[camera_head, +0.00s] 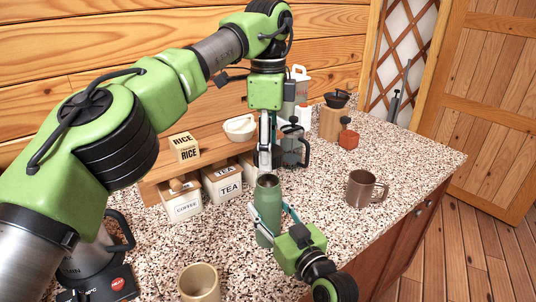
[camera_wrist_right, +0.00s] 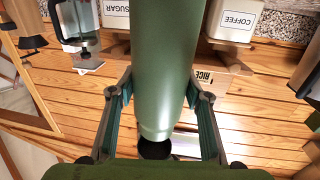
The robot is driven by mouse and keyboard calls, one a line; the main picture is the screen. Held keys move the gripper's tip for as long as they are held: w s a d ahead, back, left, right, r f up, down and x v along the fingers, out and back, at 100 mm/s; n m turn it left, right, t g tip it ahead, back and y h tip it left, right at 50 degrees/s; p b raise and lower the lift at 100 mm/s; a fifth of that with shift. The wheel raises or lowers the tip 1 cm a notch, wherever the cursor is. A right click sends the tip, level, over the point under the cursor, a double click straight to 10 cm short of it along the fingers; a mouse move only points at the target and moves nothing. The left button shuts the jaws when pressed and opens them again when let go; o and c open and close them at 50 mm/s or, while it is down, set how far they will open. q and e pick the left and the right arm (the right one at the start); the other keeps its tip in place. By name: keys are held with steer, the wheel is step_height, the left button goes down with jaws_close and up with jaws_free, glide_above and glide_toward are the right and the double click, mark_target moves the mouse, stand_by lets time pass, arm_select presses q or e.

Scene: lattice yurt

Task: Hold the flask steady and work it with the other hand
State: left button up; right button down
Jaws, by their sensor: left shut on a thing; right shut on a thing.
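The green flask (camera_head: 267,207) stands upright near the middle of the counter in the head view, its top rim dark. In the right wrist view the flask (camera_wrist_right: 165,60) runs down the middle, narrowing to a neck with a dark cap-like piece (camera_wrist_right: 155,149) at its end. My right gripper (camera_head: 267,226) is shut around the flask's body from the front right; its fingers also flank it in the wrist view (camera_wrist_right: 162,108). My left gripper (camera_head: 265,168) points down at the flask's top, shut on what looks like the dark cap; its fingers mostly hide the contact.
A brown mug (camera_head: 361,189) stands to the right, a tan mug (camera_head: 199,283) at the front. Coffee (camera_head: 183,206) and tea (camera_head: 222,185) boxes and a French press (camera_head: 293,146) stand behind. A kettle (camera_head: 92,262) is at left.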

steer(key=c, duration=1)
jaws_free()
steer(key=shift+f, duration=0.1)
steer(key=shift+c, duration=0.2)
